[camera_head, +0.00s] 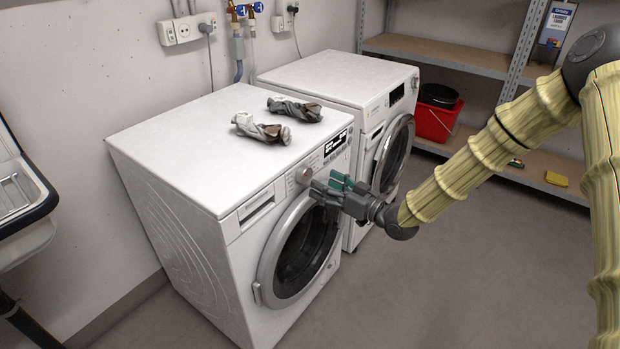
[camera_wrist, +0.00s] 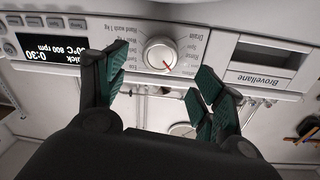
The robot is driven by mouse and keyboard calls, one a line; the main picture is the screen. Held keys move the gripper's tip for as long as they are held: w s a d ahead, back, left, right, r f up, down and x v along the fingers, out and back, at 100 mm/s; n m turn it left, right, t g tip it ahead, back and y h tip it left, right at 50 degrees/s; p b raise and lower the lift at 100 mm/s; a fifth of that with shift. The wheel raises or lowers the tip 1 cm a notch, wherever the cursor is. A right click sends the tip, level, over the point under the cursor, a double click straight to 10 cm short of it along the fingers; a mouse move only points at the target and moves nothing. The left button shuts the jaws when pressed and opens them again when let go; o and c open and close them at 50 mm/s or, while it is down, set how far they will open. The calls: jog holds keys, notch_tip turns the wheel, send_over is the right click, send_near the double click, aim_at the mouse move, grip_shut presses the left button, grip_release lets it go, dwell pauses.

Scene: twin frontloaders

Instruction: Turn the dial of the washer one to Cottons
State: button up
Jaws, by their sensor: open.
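Washer one (camera_head: 190,170) is the nearer white front-loader, its round door closed. Its dial (camera_head: 304,174) is a round knob on the upper front panel, beside the drawer. In the wrist view the dial (camera_wrist: 160,54) has a red mark pointing to the picture's lower right, among printed programme names that appear upside down. I cannot surely read the name at the mark. My gripper (camera_head: 322,189) is in front of the panel. In the wrist view it is open (camera_wrist: 163,62), one finger on each side of the dial. I cannot tell any contact.
The display (camera_wrist: 40,48) reads 0:30 and 800 rpm. Crumpled cloths (camera_head: 262,127) lie on top of washer one. A second washer (camera_head: 345,78) stands close on the right. Shelves (camera_head: 455,55) and a red bucket (camera_head: 436,119) are at the back right. The floor in front is clear.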

aim_at(308, 176)
jog(key=shift+x, duration=3)
jog(key=shift+c, duration=0.2)
jog(key=c, duration=1)
